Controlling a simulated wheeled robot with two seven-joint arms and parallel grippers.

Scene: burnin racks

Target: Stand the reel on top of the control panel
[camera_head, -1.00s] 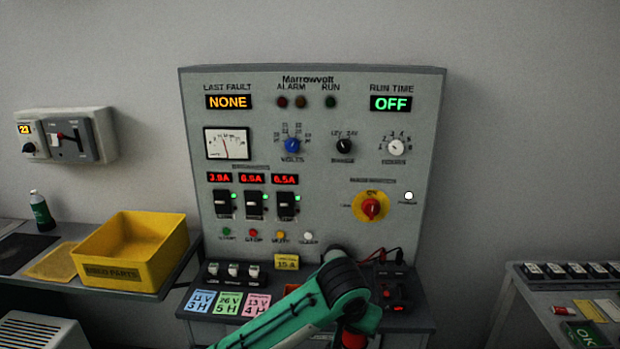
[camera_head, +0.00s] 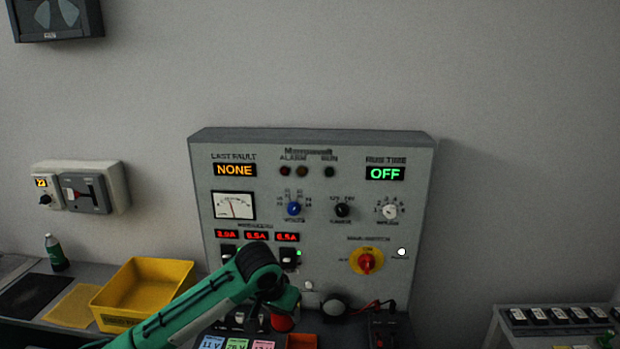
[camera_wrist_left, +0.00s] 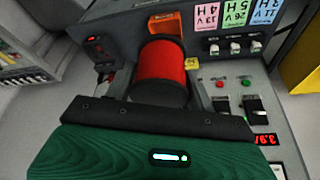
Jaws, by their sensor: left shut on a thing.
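The control panel (camera_head: 323,225) is a tall grey cabinet against the wall, with meters, knobs and lit displays. Its flat top (camera_head: 310,136) shows in the head view and is bare. My left gripper (camera_head: 284,302) is in front of the panel's lower part, well below its top. It is shut on the reel (camera_head: 283,323), a red spool with dark ends. My right gripper is not in view.
A yellow bin (camera_head: 145,285) stands on the bench at left, near a green bottle (camera_head: 56,253). An orange holder (camera_wrist_left: 165,22) and coloured cards (camera_wrist_left: 236,12) are on the panel's desk. A side table (camera_head: 560,318) with switches stands at right. The wall above the panel top is clear.

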